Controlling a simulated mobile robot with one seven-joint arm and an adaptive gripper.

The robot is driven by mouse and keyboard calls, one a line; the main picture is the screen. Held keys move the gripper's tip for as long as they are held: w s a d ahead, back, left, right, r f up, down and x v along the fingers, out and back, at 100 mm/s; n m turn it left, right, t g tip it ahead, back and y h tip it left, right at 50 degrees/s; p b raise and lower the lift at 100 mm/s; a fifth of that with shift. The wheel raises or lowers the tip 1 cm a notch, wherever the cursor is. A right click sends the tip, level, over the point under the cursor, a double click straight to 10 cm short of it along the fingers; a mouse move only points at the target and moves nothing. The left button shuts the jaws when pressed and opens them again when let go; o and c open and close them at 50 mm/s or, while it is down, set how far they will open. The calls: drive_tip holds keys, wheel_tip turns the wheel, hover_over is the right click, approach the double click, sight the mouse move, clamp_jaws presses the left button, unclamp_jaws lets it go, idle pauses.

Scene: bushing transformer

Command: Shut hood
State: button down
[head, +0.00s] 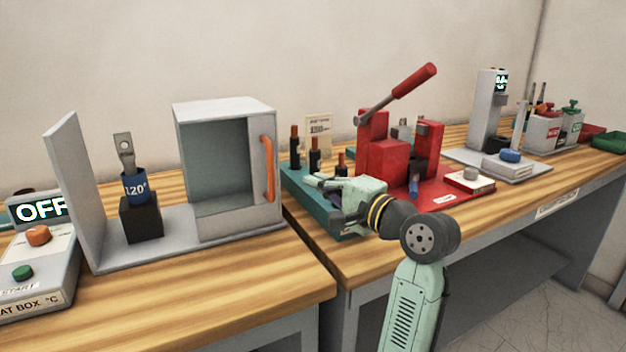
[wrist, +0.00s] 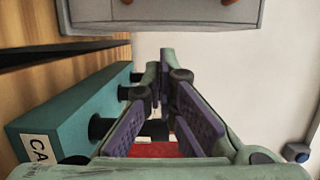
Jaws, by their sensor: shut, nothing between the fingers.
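The hood (head: 224,112) is a light grey box with a dark window and an orange vertical handle (head: 267,168). It stands at the right end of a grey base (head: 150,252). A black block (head: 143,219) holding a blue part marked 120° (head: 135,187) is uncovered on the base, between the hood and a grey upright plate (head: 75,190). My gripper (head: 316,181) is shut and empty, right of the handle and apart from it, over the teal rack. In the wrist view my gripper (wrist: 160,72) points toward the grey hood (wrist: 160,14), whose orange handle shows partly at the top edge.
A control box (head: 36,265) reading OFF stands left of the base. The teal rack (head: 297,185) with several dark posts lies below my gripper. A red press (head: 385,150) with a raised lever stands to the right. The wooden bench front before the hood is clear.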

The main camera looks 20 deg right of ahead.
drive_tip(key=p+x, duration=0.1)
drive_tip(key=x, duration=0.6)
drive_tip(key=shift+a, duration=0.15)
